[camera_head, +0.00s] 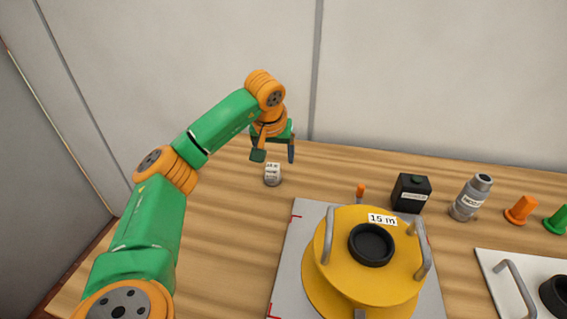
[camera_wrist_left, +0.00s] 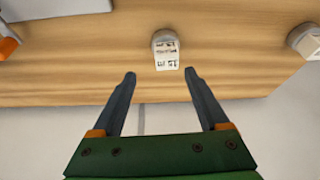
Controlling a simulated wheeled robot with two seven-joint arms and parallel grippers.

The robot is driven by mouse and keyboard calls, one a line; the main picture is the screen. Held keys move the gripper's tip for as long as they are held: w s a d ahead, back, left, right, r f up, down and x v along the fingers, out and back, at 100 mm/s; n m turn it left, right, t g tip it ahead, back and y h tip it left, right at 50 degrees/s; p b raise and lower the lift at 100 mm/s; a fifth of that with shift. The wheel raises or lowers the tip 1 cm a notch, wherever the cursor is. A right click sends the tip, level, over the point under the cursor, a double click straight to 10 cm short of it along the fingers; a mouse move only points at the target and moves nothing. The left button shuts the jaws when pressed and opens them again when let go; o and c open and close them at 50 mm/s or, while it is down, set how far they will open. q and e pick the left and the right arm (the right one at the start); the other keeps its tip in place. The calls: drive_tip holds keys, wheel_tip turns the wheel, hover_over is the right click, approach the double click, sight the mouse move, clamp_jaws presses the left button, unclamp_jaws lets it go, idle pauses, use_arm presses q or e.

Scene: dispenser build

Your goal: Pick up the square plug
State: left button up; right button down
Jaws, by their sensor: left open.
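My left gripper (camera_head: 275,156) is open and empty, with its fingers pointing down above the back left of the table. A small grey piece with a white label (camera_head: 272,175) stands on the wood just below and in front of the fingers. I take it as the plug, but I cannot tell whether it is square. In the left wrist view the labelled piece (camera_wrist_left: 165,47) lies beyond the open fingertips (camera_wrist_left: 160,75), roughly centred between them and apart from both. My right gripper is in neither view.
A yellow drum (camera_head: 320,285) stands on a grey board (camera_head: 293,262). To the right are a black box (camera_head: 410,193), a grey bottle (camera_head: 470,198), an orange cone (camera_head: 520,209) and a green cone (camera_head: 557,220). Another pale piece (camera_wrist_left: 304,41) shows at the wrist view's right edge.

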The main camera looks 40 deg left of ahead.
sight(272, 165)
use_arm(q)
drive_tip(key=f, duration=0.1)
drive_tip(key=a+f, duration=0.1)
drive_tip(key=f, duration=0.1)
drive_tip(key=shift+s+a, duration=0.15)
drive_tip(key=shift+s, duration=0.2)
drive_tip(key=shift+w+x, duration=0.25)
drive_tip(key=shift+x, duration=0.95)
drive_tip(key=shift+w, duration=0.1)
drive_tip(key=shift+r, duration=0.15)
drive_tip(key=c, duration=0.3)
clamp_jaws()
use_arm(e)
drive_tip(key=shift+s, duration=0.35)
use_arm(q)
drive_tip(key=shift+r, duration=0.1)
